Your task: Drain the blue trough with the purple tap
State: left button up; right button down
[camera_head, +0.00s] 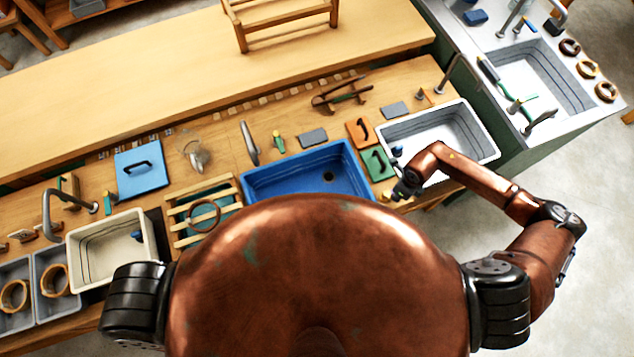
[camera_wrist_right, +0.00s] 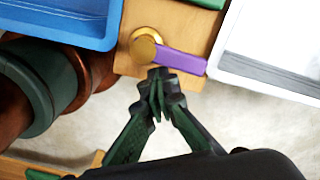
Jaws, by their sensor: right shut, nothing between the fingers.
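The blue trough (camera_head: 262,184) is set in the wooden bench, with a dark round drain on its floor; I cannot tell whether it holds water. Its corner also shows in the right wrist view (camera_wrist_right: 70,36). The purple tap (camera_wrist_right: 178,60) is a purple lever on a round brass pivot, on the wooden strip between the blue trough and a white basin. The lever points right, toward the basin. My right gripper (camera_wrist_right: 158,82) is shut and empty, its tips just below the lever near the pivot; I cannot tell whether they touch. It also shows in the head view (camera_head: 401,190). My left gripper is out of view.
The white basin (camera_head: 490,148) lies right of the trough. A green board (camera_head: 378,164) and an orange board (camera_head: 360,131) with handles lie between them. A slatted wooden rack (camera_head: 180,222) is left of the trough. Bare floor shows below the bench front.

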notch_tip(320, 180, up, 6)
jog(key=s+p, duration=0.1)
jog(key=p, duration=0.3)
jog(key=shift+s+p, duration=0.35)
jog(key=shift+p, duration=0.05)
dwell(0.3)
